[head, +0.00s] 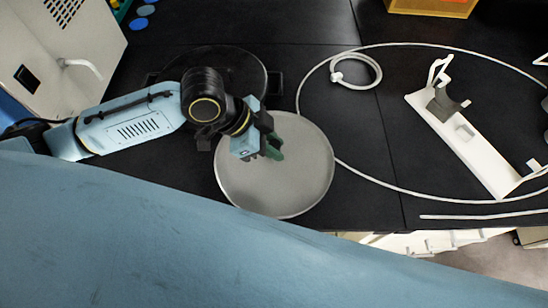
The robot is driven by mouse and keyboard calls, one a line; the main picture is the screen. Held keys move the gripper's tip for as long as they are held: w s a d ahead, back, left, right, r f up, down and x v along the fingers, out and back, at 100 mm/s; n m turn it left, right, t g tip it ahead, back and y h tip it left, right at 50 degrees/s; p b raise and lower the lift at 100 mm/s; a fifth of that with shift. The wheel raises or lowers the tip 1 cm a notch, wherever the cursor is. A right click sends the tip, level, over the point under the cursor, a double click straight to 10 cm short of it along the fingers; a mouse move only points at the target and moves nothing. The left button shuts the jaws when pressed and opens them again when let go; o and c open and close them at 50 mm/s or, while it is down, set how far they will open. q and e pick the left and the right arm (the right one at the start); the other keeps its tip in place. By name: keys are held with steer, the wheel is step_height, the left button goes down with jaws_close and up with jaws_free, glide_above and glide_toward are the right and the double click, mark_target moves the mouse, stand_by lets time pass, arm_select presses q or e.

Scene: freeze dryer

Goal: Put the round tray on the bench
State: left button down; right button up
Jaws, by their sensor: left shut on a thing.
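The round tray (310,178) is a light grey disc with a thin rim. It appears over the front part of the black bench (370,130), near the bench's front edge. My left gripper (270,150) reaches in from the left over the tray's upper middle. It is shut on the tray, at a small dark green part (275,149) by the fingertips. My gripper and wrist hide part of the tray's upper left. I cannot tell whether the tray touches the bench or hangs slightly above it. My right gripper is not in view.
A black round plate (240,62) lies behind my left wrist. A white hose (412,45) loops over the bench to the right, around a white stand (462,145). A light-coloured machine (85,30) stands at the left. A yellow box (430,7) is at the back.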

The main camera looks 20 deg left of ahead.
mark_target(273, 161)
arm_select(q)
steer(key=shift+f, duration=0.65)
step_height(273, 161, down, 4)
steer(key=shift+w+f+b, duration=0.1)
steer(key=shift+b, duration=0.3)
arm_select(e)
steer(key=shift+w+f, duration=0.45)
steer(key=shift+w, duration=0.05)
arm_select(q)
steer(key=c, duration=1.2)
jaws_free()
steer(key=p+v, duration=0.1)
steer(key=v, duration=1.1)
steer(key=shift+p, duration=0.35)
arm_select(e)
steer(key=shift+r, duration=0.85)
